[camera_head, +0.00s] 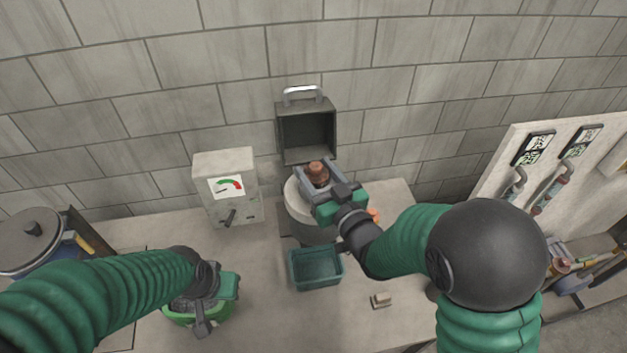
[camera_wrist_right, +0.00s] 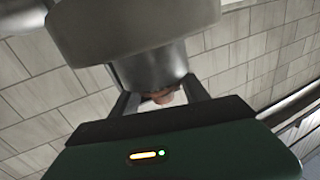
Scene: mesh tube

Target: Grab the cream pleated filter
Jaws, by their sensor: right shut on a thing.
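My right gripper (camera_head: 322,185) is shut on a small brown, ribbed-looking round piece (camera_head: 317,172), above a grey-white cylindrical housing (camera_head: 300,208). In the right wrist view, a bit of the brown piece (camera_wrist_right: 162,95) shows between the fingers, just below a grey metal cylinder (camera_wrist_right: 150,65). I cannot tell whether the piece is inside the housing or clear of it. No clearly cream pleated filter shows. My left gripper (camera_head: 203,300) is over a green basket (camera_head: 183,318). Its fingertips are not clear.
An open grey lid or box (camera_head: 306,132) stands behind the housing. A gauge box (camera_head: 226,190) is to its left and a teal bin (camera_head: 316,268) in front. A small pale block (camera_head: 381,300) lies on the bench. A grey pot (camera_head: 28,240) is at far left.

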